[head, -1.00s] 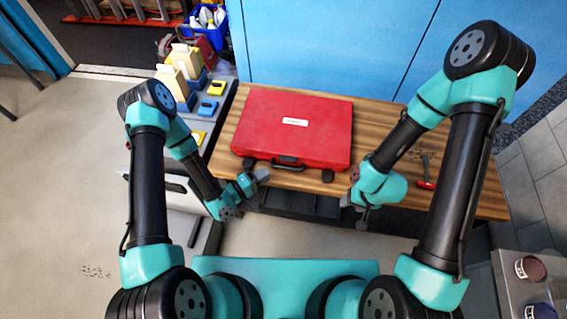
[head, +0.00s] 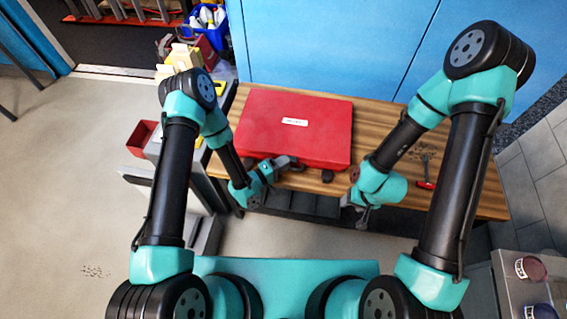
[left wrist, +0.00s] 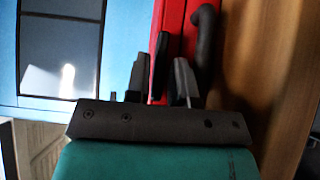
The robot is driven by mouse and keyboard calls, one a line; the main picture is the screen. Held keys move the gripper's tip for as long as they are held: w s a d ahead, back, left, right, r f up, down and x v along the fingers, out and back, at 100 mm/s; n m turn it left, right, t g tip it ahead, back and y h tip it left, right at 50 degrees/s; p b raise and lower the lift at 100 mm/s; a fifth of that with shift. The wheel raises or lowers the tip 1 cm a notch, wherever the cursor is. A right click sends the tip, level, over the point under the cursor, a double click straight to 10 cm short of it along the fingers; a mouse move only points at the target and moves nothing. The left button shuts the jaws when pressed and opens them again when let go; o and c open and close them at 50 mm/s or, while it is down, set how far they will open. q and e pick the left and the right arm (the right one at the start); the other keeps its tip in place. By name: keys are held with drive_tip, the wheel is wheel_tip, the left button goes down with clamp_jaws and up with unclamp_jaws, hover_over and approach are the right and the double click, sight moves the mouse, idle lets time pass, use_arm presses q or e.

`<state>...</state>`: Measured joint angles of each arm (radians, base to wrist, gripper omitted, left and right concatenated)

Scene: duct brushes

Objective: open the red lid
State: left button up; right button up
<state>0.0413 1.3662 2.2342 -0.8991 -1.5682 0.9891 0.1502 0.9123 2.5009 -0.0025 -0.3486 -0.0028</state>
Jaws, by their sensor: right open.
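A red case with a shut red lid (head: 295,125) and a white label lies flat on the wooden table. Its dark latch (head: 327,175) shows at the front edge; the handle is mostly hidden behind my left gripper in the head view. Contact cannot be told. My right gripper (head: 353,210) is open and empty, in front of the table.
A red-handled hammer (head: 425,184) lies on the table (head: 395,165) right of the case. A blue cabinet (head: 330,45) stands behind. A red bin (head: 142,138) and a grey bench are at left. Cups (head: 530,268) stand on a surface at lower right.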

use_arm(q)
drive_tip(key=shift+c, duration=0.2)
clamp_jaws()
drive_tip(key=shift+r, duration=0.1)
